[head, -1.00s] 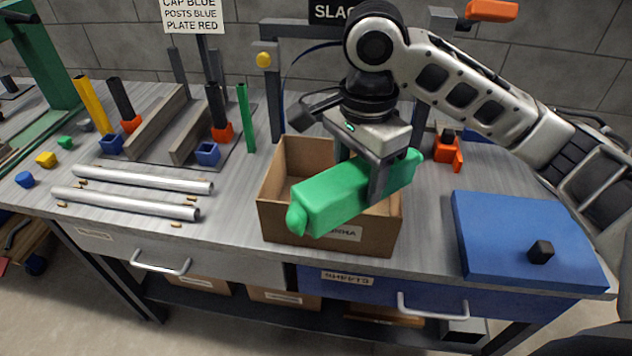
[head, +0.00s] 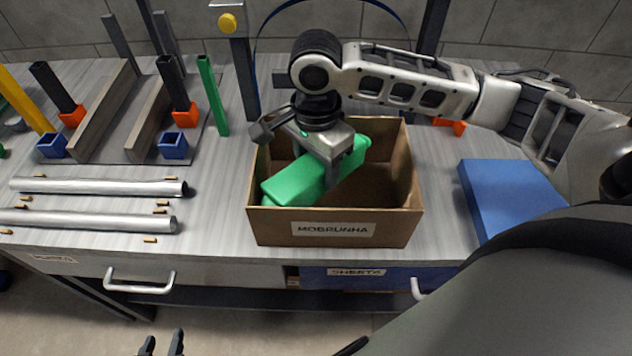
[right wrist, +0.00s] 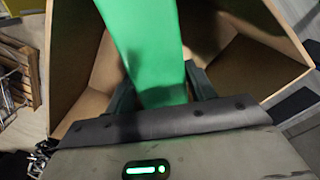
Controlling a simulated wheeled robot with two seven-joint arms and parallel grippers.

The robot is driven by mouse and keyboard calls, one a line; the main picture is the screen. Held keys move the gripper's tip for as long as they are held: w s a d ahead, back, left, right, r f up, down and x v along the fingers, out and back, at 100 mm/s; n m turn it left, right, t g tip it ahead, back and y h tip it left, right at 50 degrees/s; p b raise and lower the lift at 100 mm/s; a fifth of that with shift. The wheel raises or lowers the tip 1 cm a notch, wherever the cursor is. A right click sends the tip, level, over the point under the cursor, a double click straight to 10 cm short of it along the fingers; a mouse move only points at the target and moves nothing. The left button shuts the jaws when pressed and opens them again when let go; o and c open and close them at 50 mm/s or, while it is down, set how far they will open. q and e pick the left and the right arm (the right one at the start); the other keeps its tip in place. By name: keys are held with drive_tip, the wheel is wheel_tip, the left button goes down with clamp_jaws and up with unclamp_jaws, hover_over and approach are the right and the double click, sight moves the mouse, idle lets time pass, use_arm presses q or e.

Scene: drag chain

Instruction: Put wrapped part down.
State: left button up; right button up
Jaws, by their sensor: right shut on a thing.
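The wrapped part, a green bundle (head: 297,181), is tilted inside the open cardboard box (head: 335,229) labelled "MOBRUNHA". Its near left end is close to the box's front left corner; I cannot tell whether it touches the floor. My right gripper (head: 334,174) is shut around the bundle from above, within the box opening. In the right wrist view the green part (right wrist: 148,45) runs between the fingers (right wrist: 162,92), with cardboard walls around. My left gripper (head: 161,344) shows only two dark fingertips at the bottom edge, apart and empty, in front of the bench.
A blue box-like block (head: 515,195) stands right of the cardboard box. Two metal tubes (head: 95,186) lie on the left, with small brass pieces near them.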

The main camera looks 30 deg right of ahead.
sight(315, 161)
drive_tip(key=shift+f, duration=2.55)
drive_tip(key=shift+f, duration=0.1)
drive_tip(key=o, duration=1.2)
drive_tip(key=shift+o, duration=0.2)
wheel_tip(315, 161, up, 12)
drive_tip(key=shift+r+p, duration=0.1)
drive_tip(key=shift+p, duration=0.3)
